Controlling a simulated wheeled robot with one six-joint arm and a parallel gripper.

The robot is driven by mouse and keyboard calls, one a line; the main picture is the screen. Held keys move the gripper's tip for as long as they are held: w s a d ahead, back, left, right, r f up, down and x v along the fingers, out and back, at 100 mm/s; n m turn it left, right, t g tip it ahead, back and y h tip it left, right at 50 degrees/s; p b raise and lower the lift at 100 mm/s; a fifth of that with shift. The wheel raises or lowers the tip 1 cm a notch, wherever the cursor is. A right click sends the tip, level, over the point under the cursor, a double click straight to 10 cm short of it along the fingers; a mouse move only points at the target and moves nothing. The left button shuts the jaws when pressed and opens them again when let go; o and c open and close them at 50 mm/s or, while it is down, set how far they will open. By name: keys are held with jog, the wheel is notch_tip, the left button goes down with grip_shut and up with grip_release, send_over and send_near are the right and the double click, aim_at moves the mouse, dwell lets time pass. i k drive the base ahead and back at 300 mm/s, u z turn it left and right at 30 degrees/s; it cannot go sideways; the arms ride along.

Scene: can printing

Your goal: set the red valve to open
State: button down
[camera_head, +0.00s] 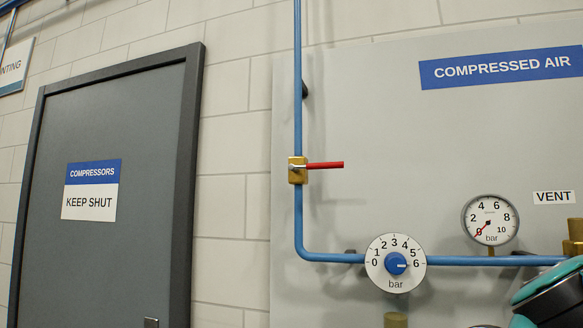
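The red valve has a brass body (297,176) on the vertical run of a blue pipe. Its red lever (325,165) sticks out to the right, level and square across the pipe. Nothing touches the lever. My gripper's fingers are not in view. A teal and black part at the lower right corner (552,292) looks like a piece of my own arm, well below and to the right of the valve.
The blue pipe (298,90) bends right below the valve, past a regulator dial with a blue knob (395,263). A gauge (490,219) reads near 0 bar. Brass fittings (575,236) stand near the VENT label. A grey door (115,265) is at left.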

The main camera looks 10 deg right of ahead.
aim_at(293, 168)
jog(key=z, duration=0.05)
jog(key=k, duration=1.15)
jog(key=u, duration=0.7)
jog(key=i, duration=1.25)
jog(key=z, duration=0.5)
